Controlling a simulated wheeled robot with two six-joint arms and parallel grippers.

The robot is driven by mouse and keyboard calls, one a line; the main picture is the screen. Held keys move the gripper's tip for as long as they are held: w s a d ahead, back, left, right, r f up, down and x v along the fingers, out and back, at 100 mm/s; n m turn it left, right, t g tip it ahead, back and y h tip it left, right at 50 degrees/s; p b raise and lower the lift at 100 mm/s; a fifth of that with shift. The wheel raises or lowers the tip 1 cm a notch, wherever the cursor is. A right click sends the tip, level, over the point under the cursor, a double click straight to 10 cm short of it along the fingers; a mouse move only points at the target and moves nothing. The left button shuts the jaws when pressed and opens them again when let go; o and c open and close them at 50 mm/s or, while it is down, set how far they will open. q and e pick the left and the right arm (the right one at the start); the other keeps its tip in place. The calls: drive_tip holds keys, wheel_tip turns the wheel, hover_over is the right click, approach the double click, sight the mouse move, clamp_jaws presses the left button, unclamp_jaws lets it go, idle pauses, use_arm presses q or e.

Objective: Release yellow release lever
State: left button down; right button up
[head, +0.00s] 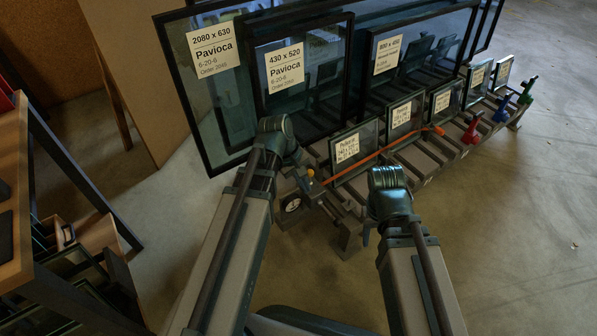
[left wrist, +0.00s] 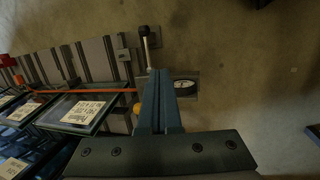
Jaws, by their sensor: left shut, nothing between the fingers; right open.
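A small yellow part, which looks like the release lever (head: 310,172), shows at the near end of the rack beside my left gripper (head: 302,178). In the left wrist view, a yellow-orange piece (left wrist: 137,108) sits just left of my left fingers (left wrist: 163,100), partly hidden by them. These fingers are shut with nothing between them. I cannot tell whether they touch the lever. My right gripper (head: 369,228) is open, pointing down in front of the rack, its fingers mostly hidden by its own wrist.
The rack (head: 420,155) holds several labelled glass panes, with an orange strap (head: 375,152) across the small ones. A round gauge (head: 292,204) sits at its near end. Red and blue clamps stand along its right edge. A wooden bench (head: 22,190) stands left; floor at right is clear.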

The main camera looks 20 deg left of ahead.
use_arm(q)
drive_tip(key=w+a+r+n+t+h, duration=0.1)
drive_tip(key=w+a+n, duration=0.2)
drive_tip(key=a+n, duration=0.2)
drive_tip(key=w+a+r+n+t+h, duration=0.1)
drive_tip(key=w+a+n+t, duration=0.1)
drive_tip(key=a+n, duration=0.3)
drive_tip(key=a, duration=0.3)
drive_tip(key=shift+w+a+n+h+b, duration=0.3)
drive_tip(key=shift+w+b, duration=0.1)
drive_tip(key=shift+t, duration=0.3)
drive_tip(key=b, duration=0.9)
approach(310, 177)
wheel_tip(310, 177, down, 5)
drive_tip(key=w+a, duration=0.2)
drive_tip(key=a, duration=0.1)
drive_tip(key=d, duration=0.2)
drive_tip(key=w+d, duration=0.1)
drive_tip(key=d, duration=0.1)
drive_tip(key=shift+w, duration=0.1)
drive_tip(key=shift+s+d+y, duration=0.25)
drive_tip(key=shift+y, duration=0.15)
